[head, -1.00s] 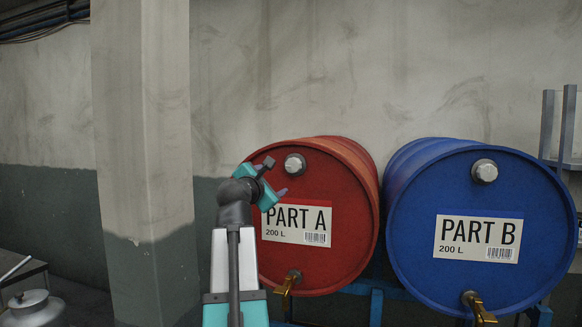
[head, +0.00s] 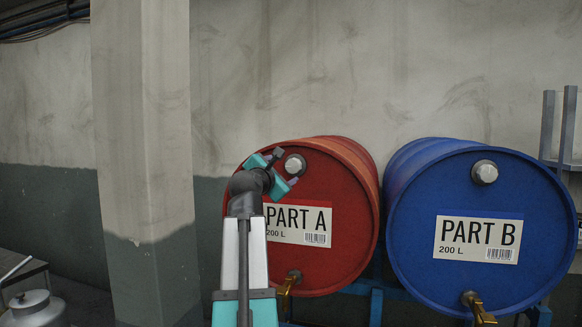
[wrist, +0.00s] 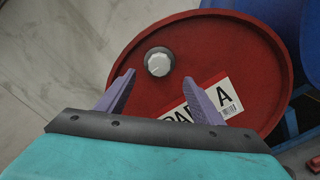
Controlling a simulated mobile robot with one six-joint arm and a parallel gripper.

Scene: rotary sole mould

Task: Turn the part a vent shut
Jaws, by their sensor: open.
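The part A vent (head: 295,164) is a round grey-white cap near the top of the red part A drum (head: 335,255). In the wrist view the vent (wrist: 159,62) lies ahead of my gripper, between the lines of its two fingers but beyond their tips. A pale mark shows on its face; I cannot tell its setting. My gripper (head: 283,170) is at the upper left of the drum face, close to the vent in the head view. In the wrist view its purple fingers (wrist: 160,82) are spread, with nothing between them.
The blue part B drum (head: 400,240) stands to the right with its own vent (head: 484,172). Brass taps (head: 286,290) sit low on both drums. A blue rack (head: 376,305) carries the drums. A concrete pillar (head: 145,150) stands at left.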

